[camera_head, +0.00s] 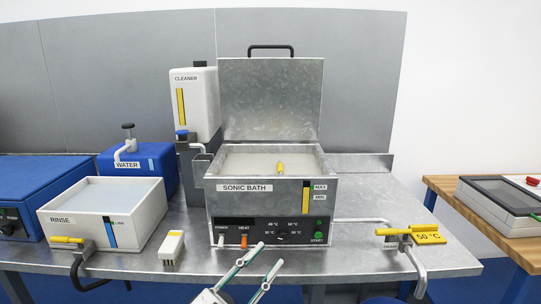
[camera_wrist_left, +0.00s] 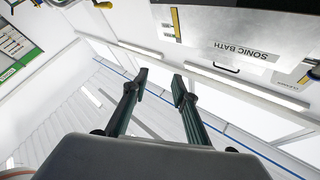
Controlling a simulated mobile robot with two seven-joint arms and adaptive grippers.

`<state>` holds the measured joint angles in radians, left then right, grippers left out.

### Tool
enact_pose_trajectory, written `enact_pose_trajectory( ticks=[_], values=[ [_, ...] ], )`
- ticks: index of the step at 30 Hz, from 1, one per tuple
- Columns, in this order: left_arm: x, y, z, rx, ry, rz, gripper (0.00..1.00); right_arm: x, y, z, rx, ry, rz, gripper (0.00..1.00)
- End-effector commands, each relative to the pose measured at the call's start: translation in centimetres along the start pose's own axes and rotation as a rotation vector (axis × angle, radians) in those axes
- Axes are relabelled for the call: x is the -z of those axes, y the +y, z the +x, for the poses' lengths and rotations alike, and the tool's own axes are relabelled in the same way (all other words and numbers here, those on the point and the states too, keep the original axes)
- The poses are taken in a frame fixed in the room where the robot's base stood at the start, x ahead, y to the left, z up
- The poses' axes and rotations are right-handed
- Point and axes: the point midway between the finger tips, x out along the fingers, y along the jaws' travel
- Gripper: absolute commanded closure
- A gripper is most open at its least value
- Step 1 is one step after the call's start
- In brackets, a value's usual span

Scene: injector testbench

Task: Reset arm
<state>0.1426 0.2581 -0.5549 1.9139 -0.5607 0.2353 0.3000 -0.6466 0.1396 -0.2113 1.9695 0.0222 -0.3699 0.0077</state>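My left gripper (camera_head: 269,254) is in front of the steel sonic bath (camera_head: 232,203), low at the front edge of the bench. Its two fingers are apart with nothing between them. The left wrist view also shows the open, empty fingers (camera_wrist_left: 159,78), with the upside-down sonic bath label (camera_wrist_left: 241,50) beyond them. The sonic bath's lid (camera_head: 270,98) stands open, and a yellow part (camera_head: 280,168) shows in its basin. My right gripper is not in view.
A white rinse basin (camera_head: 150,222) stands left, with a blue water container (camera_head: 160,168) and a cleaner bottle (camera_head: 205,100) behind. A small white and yellow block (camera_head: 172,246) lies left of the bath.

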Motion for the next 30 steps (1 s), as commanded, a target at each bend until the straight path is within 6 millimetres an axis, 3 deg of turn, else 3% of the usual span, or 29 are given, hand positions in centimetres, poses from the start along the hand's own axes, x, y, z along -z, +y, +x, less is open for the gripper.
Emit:
enact_pose_trajectory(
  ticks=[3,5,9,13,18,21,24,30],
  values=[
    [-6.1,0.4,-5.4,0.096,-0.203,-0.08,0.72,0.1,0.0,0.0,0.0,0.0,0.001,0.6],
    [-8.9,0.8,-8.6,0.136,-0.308,-0.114,0.72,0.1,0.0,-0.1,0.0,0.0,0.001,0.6],
    [-14.8,3.1,-17.2,0.203,-0.561,-0.193,0.72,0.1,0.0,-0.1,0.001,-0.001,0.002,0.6],
    [-18.4,6.0,-25.9,0.235,-0.787,-0.26,0.72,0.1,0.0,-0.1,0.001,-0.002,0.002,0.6],
    [-20.4,9.8,-35.4,0.241,-1.016,-0.326,0.72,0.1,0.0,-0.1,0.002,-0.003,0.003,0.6],
    [-20.6,11.3,-38.8,0.237,-1.096,-0.352,0.72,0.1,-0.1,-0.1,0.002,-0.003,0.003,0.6],
    [-20.6,12.1,-40.7,0.235,-1.138,-0.365,0.72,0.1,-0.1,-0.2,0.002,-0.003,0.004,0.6],
    [-20.7,12.3,-41.2,0.232,-1.151,-0.368,0.72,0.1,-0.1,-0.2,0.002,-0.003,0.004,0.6]
  ],
)
